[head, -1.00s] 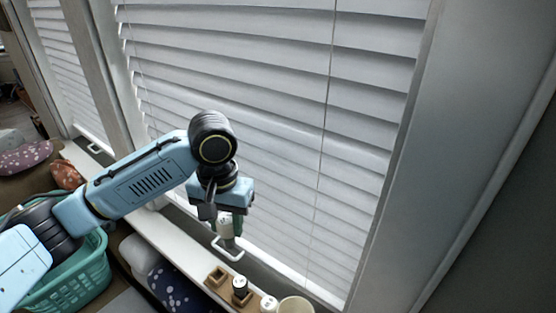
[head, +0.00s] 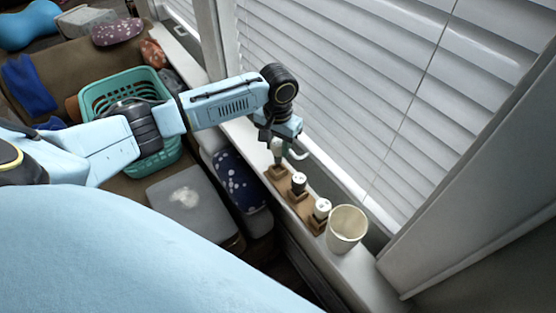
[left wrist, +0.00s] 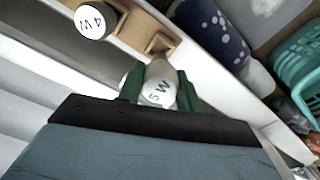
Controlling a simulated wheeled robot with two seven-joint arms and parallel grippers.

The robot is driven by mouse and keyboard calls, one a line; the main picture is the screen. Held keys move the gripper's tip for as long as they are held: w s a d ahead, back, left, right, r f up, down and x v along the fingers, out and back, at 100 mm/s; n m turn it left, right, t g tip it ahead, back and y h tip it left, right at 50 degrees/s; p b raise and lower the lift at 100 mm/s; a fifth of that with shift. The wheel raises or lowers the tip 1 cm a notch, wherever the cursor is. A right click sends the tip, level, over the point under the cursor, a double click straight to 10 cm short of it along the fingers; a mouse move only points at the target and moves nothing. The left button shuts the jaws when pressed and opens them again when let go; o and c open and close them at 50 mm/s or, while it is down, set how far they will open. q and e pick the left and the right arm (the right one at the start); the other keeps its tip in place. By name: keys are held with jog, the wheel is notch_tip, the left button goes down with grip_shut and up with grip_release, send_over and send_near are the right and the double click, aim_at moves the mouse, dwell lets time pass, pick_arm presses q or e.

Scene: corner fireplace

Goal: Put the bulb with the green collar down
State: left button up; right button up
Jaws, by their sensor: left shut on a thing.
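My left gripper (head: 277,148) is shut on a white bulb (head: 277,145) over the window sill. In the left wrist view the bulb (left wrist: 160,84) shows the mark "5 W" between the green fingers. Its collar is hidden, so I cannot tell its colour. A wooden holder (head: 278,173) with an open socket is just below the held bulb; it also shows in the left wrist view (left wrist: 160,42). I cannot tell whether the bulb touches it. A bulb with a black collar (head: 298,184), marked "4 W" in the left wrist view (left wrist: 94,22), stands in the neighbouring socket. My right gripper is out of view.
Another white bulb (head: 322,207) stands further along the holder row. A cream cup (head: 346,230) stands beyond it on the sill (head: 365,280). A teal basket (head: 155,160) is at left.

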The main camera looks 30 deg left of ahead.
aim_at(278, 156)
pick_arm(q)
notch_tip(278, 156, down, 5)
jog(key=shift+r+b, duration=0.1)
jog(key=shift+b, duration=0.5)
jog(key=o, duration=0.9)
jog(key=shift+f, duration=0.2)
jog(key=shift+r, duration=0.25)
notch_tip(278, 156, up, 11)
jog(key=p, duration=0.2)
jog(key=shift+r+p, duration=0.2)
jog(key=shift+p, duration=0.2)
jog(key=shift+r, duration=0.25)
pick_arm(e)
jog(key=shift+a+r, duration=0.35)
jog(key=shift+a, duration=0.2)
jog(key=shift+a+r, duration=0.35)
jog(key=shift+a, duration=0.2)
